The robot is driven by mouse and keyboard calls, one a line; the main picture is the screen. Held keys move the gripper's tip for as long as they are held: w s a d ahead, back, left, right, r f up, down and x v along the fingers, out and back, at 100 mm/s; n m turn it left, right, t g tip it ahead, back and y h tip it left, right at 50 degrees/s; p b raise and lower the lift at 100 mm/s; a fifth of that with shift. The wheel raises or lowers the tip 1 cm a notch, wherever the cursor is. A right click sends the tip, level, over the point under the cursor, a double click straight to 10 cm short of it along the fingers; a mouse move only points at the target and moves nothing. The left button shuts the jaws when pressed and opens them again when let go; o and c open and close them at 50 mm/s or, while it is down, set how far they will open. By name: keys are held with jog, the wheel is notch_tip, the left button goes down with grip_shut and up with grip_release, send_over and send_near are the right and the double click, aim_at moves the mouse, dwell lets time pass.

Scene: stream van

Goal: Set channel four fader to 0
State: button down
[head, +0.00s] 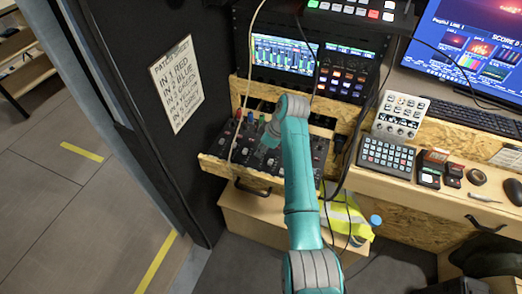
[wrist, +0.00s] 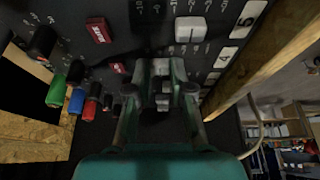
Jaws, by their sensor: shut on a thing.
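The dark mixer panel (head: 240,150) sits in the wooden drawer under the rack screens; my arm covers part of it. In the wrist view, the panel (wrist: 135,45) carries printed scales and the white number labels 4 (wrist: 228,56) and 5 (wrist: 250,14). My gripper (wrist: 162,92) is down at the panel, shut on a small fader cap between its fingertips. The fingers mostly hide this cap and its slot, and I cannot read its scale position. A white fader cap (wrist: 190,30) stands apart, beyond the fingers. In the head view, my gripper's fingertips are hidden.
Red mute buttons (wrist: 98,30) lie left of the fingers. Coloured plugs, including a green one (wrist: 76,74), stand at the panel's left. A wooden rail (wrist: 265,60) borders the right. A patch notice (head: 176,83) hangs on the dark wall. Cables hang before the rack.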

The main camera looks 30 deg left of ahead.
jog(key=c, duration=1.3)
grip_release()
jog(key=v, duration=1.2)
